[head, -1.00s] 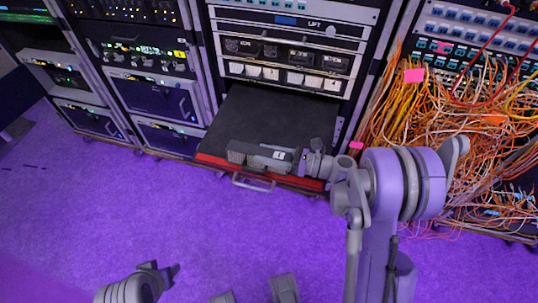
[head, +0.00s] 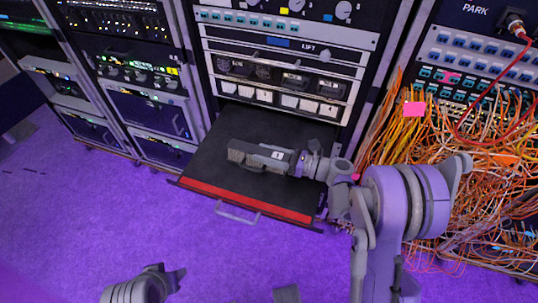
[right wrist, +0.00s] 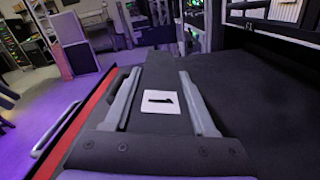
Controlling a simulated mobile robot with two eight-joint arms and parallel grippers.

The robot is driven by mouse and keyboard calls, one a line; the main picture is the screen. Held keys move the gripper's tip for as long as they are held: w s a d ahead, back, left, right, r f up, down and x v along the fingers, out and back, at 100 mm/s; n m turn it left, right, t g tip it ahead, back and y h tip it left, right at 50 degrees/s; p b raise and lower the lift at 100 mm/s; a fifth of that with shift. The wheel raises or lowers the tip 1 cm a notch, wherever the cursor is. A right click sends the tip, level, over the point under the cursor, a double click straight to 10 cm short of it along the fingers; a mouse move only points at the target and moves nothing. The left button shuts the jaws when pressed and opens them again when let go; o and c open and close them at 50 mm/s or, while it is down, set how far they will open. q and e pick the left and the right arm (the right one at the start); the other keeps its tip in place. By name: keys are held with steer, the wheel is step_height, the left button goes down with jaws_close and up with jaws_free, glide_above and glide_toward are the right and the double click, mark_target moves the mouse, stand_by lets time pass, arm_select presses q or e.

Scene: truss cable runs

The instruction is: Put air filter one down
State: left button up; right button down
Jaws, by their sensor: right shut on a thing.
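Air filter one (head: 240,153) is a dark grey block with a white label bearing a "1". My right gripper (head: 281,159) is shut on it. In the head view the filter is over the middle of the black pulled-out drawer (head: 215,180), which has a red front edge. In the right wrist view the two grey fingers (right wrist: 160,102) lie on either side of the label on the filter (right wrist: 153,70). I cannot tell whether the filter touches the drawer surface. My left gripper (head: 172,279) is low at the bottom left, away from the drawer; its opening is unclear.
Orange cables (head: 450,170) hang in a dense tangle to the right of the drawer. The drawer handle (head: 238,212) sticks out in front. Rack panels (head: 282,75) stand above the drawer. The purple floor (head: 120,215) is clear at left.

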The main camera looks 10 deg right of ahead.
steer(key=shift+w+d, duration=0.2)
steer(key=shift+w, duration=0.15)
steer(key=shift+c, duration=0.7)
jaws_free()
steer(key=v, duration=1)
steer(key=shift+s+d, duration=0.25)
steer(key=shift+d, duration=0.05)
steer(key=shift+d, duration=0.1)
